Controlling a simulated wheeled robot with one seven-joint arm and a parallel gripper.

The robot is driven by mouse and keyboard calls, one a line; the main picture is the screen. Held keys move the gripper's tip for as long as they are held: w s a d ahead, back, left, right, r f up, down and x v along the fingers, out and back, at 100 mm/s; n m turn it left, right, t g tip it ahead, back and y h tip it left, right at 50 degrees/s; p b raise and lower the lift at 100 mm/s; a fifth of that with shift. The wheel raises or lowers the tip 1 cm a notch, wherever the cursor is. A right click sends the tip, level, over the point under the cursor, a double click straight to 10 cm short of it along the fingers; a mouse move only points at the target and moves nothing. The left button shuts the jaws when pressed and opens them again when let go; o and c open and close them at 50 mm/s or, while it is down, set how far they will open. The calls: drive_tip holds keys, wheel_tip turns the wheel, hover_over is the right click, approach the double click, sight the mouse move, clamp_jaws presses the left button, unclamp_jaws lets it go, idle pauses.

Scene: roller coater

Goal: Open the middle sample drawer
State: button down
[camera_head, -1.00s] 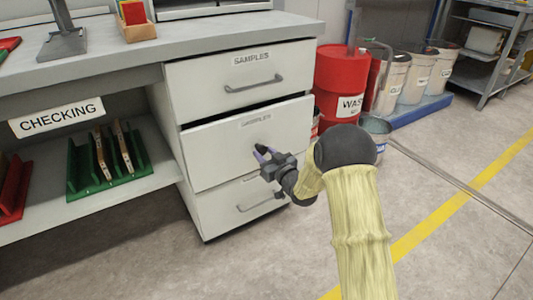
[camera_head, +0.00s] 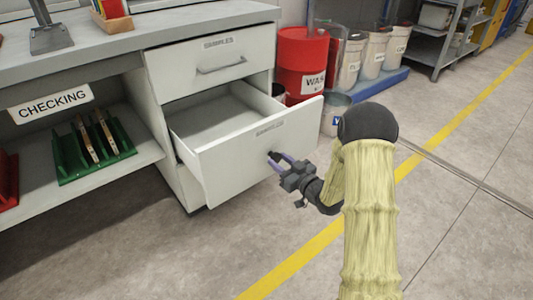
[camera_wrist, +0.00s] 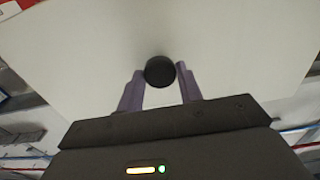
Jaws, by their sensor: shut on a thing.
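The middle sample drawer (camera_head: 258,150) stands well out of the white cabinet, its label "SAMPLES" on the front. Its inside (camera_head: 212,116) shows from above and looks empty in the part I see. My gripper (camera_head: 276,158) is at the drawer front, shut on a dark round knob. In the wrist view the black knob (camera_wrist: 160,71) sits between the tips of my purple fingers (camera_wrist: 160,90), against the pale drawer front (camera_wrist: 235,40).
The top drawer (camera_head: 210,63) with a bar handle is shut. The lower drawer is mostly hidden. A red waste drum (camera_head: 302,62) and pale buckets (camera_head: 375,52) stand behind on the right. A green rack (camera_head: 93,147) is on the left shelf. The floor in front is clear.

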drive_tip(key=v, duration=0.5)
drive_tip(key=c, duration=0.9)
unclamp_jaws()
drive_tip(key=shift+w, duration=0.1)
drive_tip(key=shift+d, duration=0.1)
drive_tip(key=shift+s+p, duration=0.25)
drive_tip(key=shift+p, duration=0.05)
drive_tip(key=p+v, duration=0.4)
drive_tip(key=v, duration=1.3)
drive_tip(key=shift+d+p, duration=0.2)
drive_tip(key=shift+p, duration=0.1)
